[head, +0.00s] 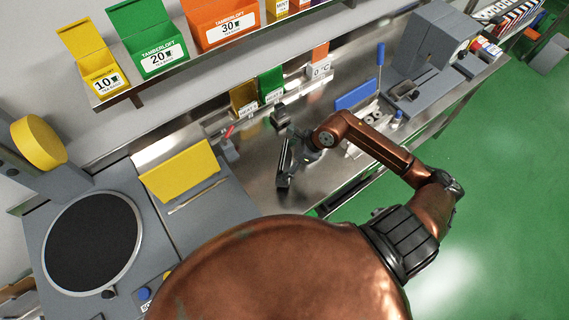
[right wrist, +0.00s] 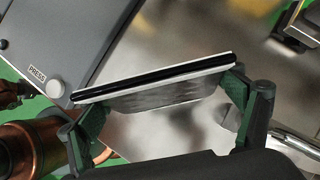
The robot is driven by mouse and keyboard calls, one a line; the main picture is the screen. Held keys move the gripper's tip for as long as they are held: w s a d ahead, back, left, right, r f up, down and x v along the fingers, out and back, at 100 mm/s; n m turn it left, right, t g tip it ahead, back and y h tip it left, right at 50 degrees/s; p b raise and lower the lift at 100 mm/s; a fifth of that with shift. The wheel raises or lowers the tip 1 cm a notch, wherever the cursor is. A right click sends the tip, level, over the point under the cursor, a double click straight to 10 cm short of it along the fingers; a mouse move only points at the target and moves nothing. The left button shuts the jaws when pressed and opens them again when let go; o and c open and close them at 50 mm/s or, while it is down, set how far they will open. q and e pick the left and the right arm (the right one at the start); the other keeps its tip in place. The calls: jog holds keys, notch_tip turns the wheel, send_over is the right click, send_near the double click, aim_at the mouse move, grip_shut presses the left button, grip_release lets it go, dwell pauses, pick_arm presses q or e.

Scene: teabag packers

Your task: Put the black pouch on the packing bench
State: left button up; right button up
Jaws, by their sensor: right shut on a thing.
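The black pouch (head: 283,180) shows in the head view as a thin dark piece under my right gripper (head: 288,158), over the steel packing bench (head: 325,100). In the right wrist view the black pouch (right wrist: 155,78) is seen nearly edge-on, as a black strip with pale edges. My right gripper (right wrist: 165,105) is shut on it, with one green-padded finger at each end. The bench (right wrist: 190,40) lies below it; whether the pouch touches it I cannot tell. My left gripper is in neither view.
A grey machine with a round black plate (head: 92,243) and a yellow flap (head: 179,171) stands to the left. Small green (head: 271,84) and gold (head: 243,99) boxes line the bench's back. A blue-handled device (head: 356,95) and a grey machine (head: 425,55) stand to the right.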

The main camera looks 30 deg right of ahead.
notch_tip(320, 180, down, 2)
jog(key=shift+f+p, duration=0.1)
jog(key=shift+p, duration=0.2)
jog(key=shift+s+f, duration=0.1)
jog(key=shift+f+b, duration=0.15)
jog(key=shift+b, duration=0.15)
jog(key=o, duration=1.1)
jog(key=shift+d, duration=0.1)
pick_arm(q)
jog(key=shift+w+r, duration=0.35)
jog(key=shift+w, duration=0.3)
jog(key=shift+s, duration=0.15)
pick_arm(e)
jog(key=shift+r+p, duration=0.25)
jog(key=shift+p, duration=0.05)
jog(key=shift+s+d+r, duration=0.1)
jog(key=shift+d+r, duration=0.1)
jog(key=shift+r, duration=0.1)
pick_arm(q)
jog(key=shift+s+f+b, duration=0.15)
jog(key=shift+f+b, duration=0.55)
jog(key=shift+b, duration=0.15)
pick_arm(e)
jog(key=v, duration=1.1)
